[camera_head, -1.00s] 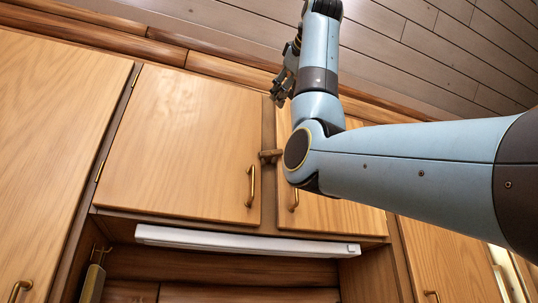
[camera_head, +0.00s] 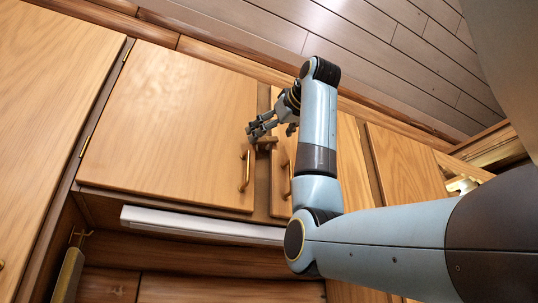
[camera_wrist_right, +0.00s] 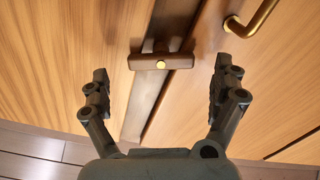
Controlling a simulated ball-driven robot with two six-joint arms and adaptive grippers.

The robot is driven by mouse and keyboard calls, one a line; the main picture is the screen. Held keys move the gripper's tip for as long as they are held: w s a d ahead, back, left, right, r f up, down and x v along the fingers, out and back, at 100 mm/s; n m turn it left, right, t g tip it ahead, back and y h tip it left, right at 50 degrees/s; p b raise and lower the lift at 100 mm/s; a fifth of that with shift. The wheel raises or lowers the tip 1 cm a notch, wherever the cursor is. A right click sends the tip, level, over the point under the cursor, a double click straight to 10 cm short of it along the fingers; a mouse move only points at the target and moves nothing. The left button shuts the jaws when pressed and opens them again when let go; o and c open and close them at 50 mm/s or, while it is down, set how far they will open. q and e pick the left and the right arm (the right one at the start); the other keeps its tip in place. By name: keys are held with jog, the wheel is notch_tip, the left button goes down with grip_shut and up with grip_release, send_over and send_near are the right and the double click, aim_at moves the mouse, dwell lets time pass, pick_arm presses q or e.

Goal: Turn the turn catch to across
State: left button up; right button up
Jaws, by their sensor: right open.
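The turn catch is a short dark wooden bar with a brass pivot. It shows in the right wrist view (camera_wrist_right: 162,62), lying across the post between two cabinet doors, between and beyond my fingertips. In the head view the turn catch (camera_head: 266,143) is partly hidden behind my right gripper (camera_head: 258,130). My right gripper also shows in the right wrist view (camera_wrist_right: 160,82), with its fingers wide apart on either side of the catch and nothing between them. Whether the fingers touch the catch or doors cannot be told. My left gripper is not in view.
The left cabinet door (camera_head: 170,120) and right cabinet door (camera_head: 345,150) are closed. Brass handles (camera_head: 245,170) stand out just below the catch. A white light bar (camera_head: 190,222) runs under the cabinet. A wooden ceiling slopes close above my arm.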

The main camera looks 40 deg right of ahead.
jog(key=shift+w+d, duration=0.15)
jog(key=shift+w, duration=0.75)
jog(key=shift+s, duration=0.15)
jog(key=c, duration=1.2)
jog(key=shift+f+m+b, duration=0.15)
jog(key=shift+m+b, duration=0.4)
jog(key=shift+m, duration=0.55)
jog(key=shift+d+m+b, duration=0.1)
jog(key=shift+m+b, duration=0.3)
jog(key=shift+m, duration=0.6)
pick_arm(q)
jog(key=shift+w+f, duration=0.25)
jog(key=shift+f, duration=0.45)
